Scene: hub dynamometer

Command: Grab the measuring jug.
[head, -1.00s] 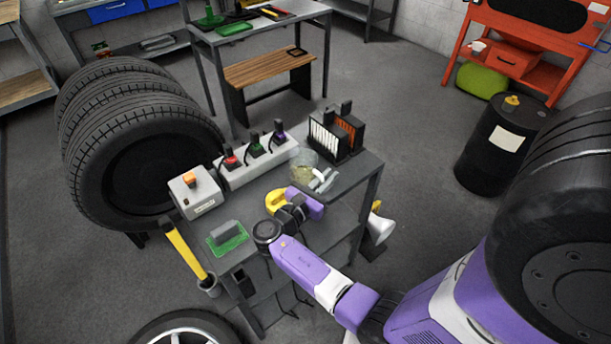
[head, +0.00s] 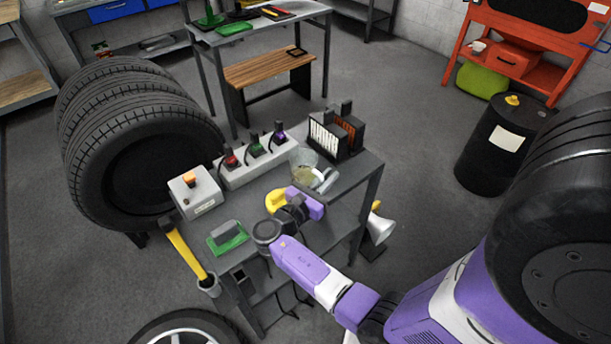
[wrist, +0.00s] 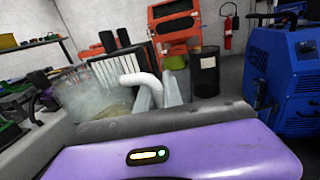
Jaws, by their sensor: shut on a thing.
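The clear measuring jug (head: 302,172) stands on the grey cart top, with some pale contents low in it. In the wrist view the jug (wrist: 88,98) fills the left side, with its white curved handle (wrist: 141,80) toward the right. My gripper (head: 326,181) is at the handle side of the jug. In the wrist view the light grey fingers of my gripper (wrist: 160,94) are shut on the handle. The lower part of the handle is hidden behind the gripper body. I cannot tell any gap between the jug and the cart.
Behind the jug stand black upright racks (head: 337,132). A white strip with coloured plugs (head: 255,158) and a box with an orange button (head: 195,191) are to the left. Stacked tyres (head: 130,140) flank the cart.

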